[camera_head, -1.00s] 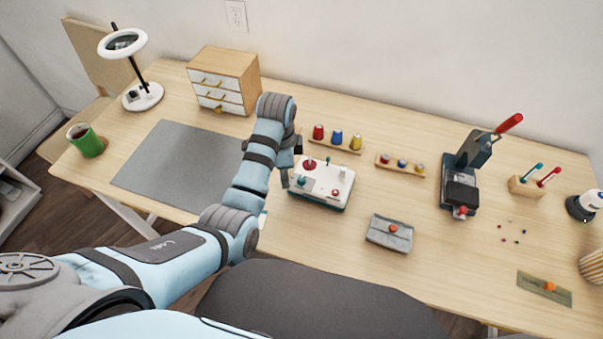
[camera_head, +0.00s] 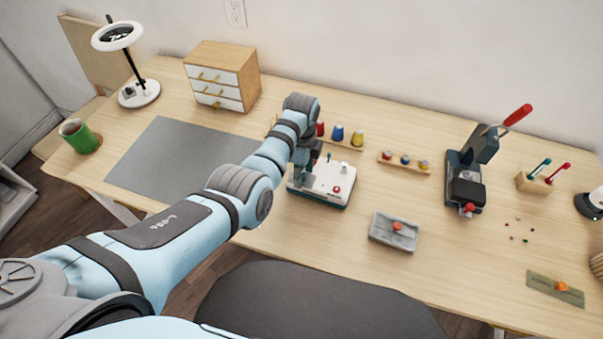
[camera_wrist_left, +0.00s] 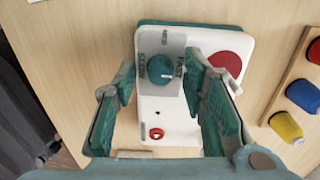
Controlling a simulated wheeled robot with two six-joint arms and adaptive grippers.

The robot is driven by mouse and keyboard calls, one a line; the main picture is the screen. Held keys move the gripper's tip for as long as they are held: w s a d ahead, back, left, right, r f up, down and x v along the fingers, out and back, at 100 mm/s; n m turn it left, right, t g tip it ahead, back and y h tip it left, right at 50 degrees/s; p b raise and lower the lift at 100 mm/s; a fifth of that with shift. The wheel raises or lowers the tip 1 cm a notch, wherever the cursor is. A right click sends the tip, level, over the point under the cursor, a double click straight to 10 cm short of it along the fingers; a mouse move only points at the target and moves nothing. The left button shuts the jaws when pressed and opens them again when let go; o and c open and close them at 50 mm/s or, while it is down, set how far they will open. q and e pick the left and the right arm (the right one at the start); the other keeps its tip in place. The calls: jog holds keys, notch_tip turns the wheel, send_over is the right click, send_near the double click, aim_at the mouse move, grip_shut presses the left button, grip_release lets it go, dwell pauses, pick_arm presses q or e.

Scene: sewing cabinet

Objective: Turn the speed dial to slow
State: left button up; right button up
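The speed dial (camera_wrist_left: 160,69) is a round teal knob on a white control box with a teal base (camera_head: 322,196). In the left wrist view its plate reads SLOW on the left and FAST on the right. The dial's small white mark appears on its lower right, on the FAST side. My left gripper (camera_wrist_left: 158,80) is open, with one finger on each side of the dial and gaps visible; its height above the box is unclear. In the head view, the gripper (camera_head: 303,168) is over the box's left part and hides the dial. My right gripper is not in view.
The box also carries a large red button (camera_wrist_left: 225,64) close to one finger and a small red knob (camera_wrist_left: 156,133). Thread spools (camera_head: 338,134) stand behind the box. A grey mat (camera_head: 175,160) lies left, and a grey tray (camera_head: 393,231) lies front right.

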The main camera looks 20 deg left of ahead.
pick_arm(q)
jog(key=shift+r, duration=0.1)
jog(key=shift+c, duration=0.3)
grip_shut()
